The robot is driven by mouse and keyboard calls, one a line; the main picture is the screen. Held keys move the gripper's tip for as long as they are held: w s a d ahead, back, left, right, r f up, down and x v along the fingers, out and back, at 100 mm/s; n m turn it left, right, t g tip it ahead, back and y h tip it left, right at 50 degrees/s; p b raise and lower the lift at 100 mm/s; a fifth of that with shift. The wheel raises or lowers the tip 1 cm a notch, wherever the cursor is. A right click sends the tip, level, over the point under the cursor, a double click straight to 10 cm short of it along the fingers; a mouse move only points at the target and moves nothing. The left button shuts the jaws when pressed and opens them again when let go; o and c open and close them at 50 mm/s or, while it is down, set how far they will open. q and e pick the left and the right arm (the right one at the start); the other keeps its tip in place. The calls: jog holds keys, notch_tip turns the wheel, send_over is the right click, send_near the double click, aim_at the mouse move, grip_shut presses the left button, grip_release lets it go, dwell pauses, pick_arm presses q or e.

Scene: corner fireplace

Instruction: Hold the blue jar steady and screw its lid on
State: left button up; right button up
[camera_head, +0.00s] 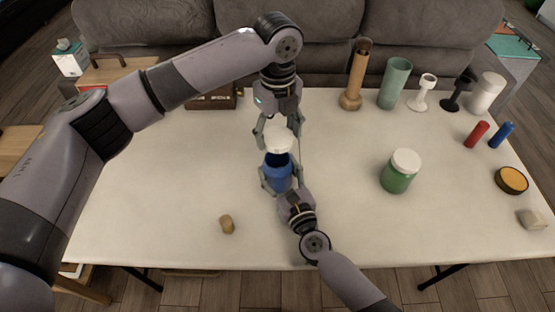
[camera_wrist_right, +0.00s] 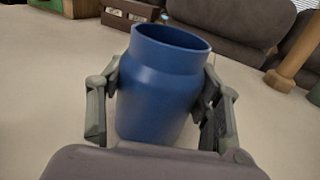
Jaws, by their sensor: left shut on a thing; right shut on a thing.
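The blue jar (camera_head: 277,177) stands upright on the table, and its open mouth shows in the right wrist view (camera_wrist_right: 165,85). My right gripper (camera_head: 276,182) is shut on the jar's body, one finger on each side. My left gripper (camera_head: 277,138) is above, shut on the white lid (camera_head: 278,140). The lid is just above the jar's mouth in the head view and appears apart from it. The lid is not visible in the right wrist view. The exact gap between lid and jar is hard to tell.
A green jar with a white lid (camera_head: 402,171) stands to the right. A small wooden cylinder (camera_head: 227,224) is front left. Tall wooden (camera_head: 355,78) and green (camera_head: 394,83) vessels stand at the back. A brown box (camera_head: 211,99) is behind my left arm.

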aim_at(277, 171)
pick_arm(q)
jog(key=shift+f, duration=2.15)
jog(key=shift+f, duration=0.9)
jog(key=shift+f, duration=0.55)
jog(key=m, duration=0.7)
jog(key=shift+m, duration=0.3)
jog(key=m, duration=0.5)
jog(key=shift+m, duration=0.3)
jog(key=m, duration=0.3)
jog(key=shift+a+m, duration=0.1)
jog(key=shift+m, duration=0.3)
